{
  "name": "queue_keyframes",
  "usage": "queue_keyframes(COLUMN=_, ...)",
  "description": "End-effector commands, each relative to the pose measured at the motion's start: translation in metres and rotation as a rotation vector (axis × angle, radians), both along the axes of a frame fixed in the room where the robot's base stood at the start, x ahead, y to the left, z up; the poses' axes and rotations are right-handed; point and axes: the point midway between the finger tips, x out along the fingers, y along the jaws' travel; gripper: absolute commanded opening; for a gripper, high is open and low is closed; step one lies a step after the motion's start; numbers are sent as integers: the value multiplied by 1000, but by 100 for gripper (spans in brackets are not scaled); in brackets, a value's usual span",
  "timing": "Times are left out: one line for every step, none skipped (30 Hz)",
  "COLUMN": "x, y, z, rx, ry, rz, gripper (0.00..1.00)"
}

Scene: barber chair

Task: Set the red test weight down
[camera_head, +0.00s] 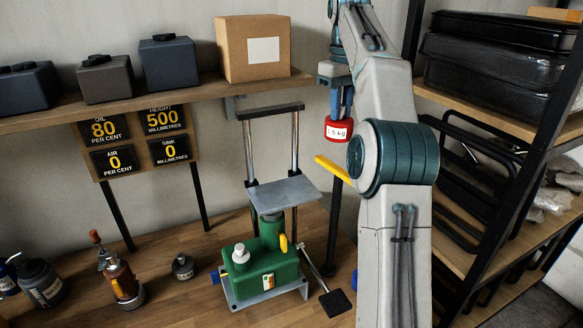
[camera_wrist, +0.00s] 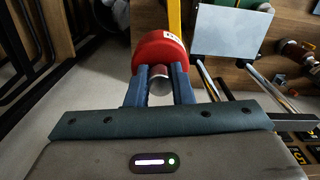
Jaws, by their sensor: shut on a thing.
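The red test weight (camera_head: 338,128) is a short red cylinder with a white label that reads about 1.5 kg. My gripper (camera_head: 340,98) points down and is shut on it, holding it in the air to the right of and above the grey platform (camera_head: 284,192). In the wrist view the weight (camera_wrist: 158,52) sits between the two blue fingers of my gripper (camera_wrist: 162,80). The platform (camera_wrist: 232,32) shows there at upper right, apart from the weight. The platform is flat, bare and tops a green hydraulic unit (camera_head: 262,268) on the wooden bench.
A yellow lever (camera_head: 332,168) sticks out just below the weight. Two upright posts with a crossbar (camera_head: 272,112) stand behind the platform. A shelf holds a cardboard box (camera_head: 255,50). A display board (camera_head: 140,140) reads height 500 millimetres. A black rack (camera_head: 490,190) stands at right.

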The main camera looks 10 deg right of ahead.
Motion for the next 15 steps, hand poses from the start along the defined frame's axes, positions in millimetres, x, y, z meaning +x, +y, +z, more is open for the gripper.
queue_keyframes(x=-2, y=3, z=0, rx=0, ry=-5, rz=0, gripper=0)
queue_keyframes(x=-3, y=4, z=-1, rx=-1, ry=-6, rz=0, gripper=0)
queue_keyframes(x=-4, y=8, z=-4, rx=0, ry=-4, rz=0, gripper=0)
queue_keyframes(x=-5, y=10, z=-6, rx=-1, ry=-6, rz=0, gripper=0)
queue_keyframes(x=-6, y=14, z=-9, rx=0, ry=-5, rz=0, gripper=0)
queue_keyframes(x=-8, y=19, z=-12, rx=-1, ry=-6, rz=-1, gripper=0)
queue_keyframes(x=-9, y=23, z=-15, rx=0, ry=-4, rz=-1, gripper=0)
queue_keyframes(x=-10, y=26, z=-17, rx=0, ry=-4, rz=-1, gripper=0)
queue_keyframes(x=-11, y=32, z=-20, rx=0, ry=-5, rz=-2, gripper=0)
queue_keyframes(x=-12, y=35, z=-23, rx=0, ry=-4, rz=-2, gripper=0)
queue_keyframes(x=-13, y=39, z=-25, rx=0, ry=-5, rz=-2, gripper=0)
queue_keyframes(x=-15, y=45, z=-28, rx=0, ry=-5, rz=-2, gripper=0)
queue_keyframes(x=-16, y=49, z=-30, rx=0, ry=-4, rz=-3, gripper=0)
queue_keyframes(x=-17, y=53, z=-33, rx=0, ry=-4, rz=-2, gripper=0)
queue_keyframes(x=-18, y=59, z=-36, rx=0, ry=-4, rz=-1, gripper=0)
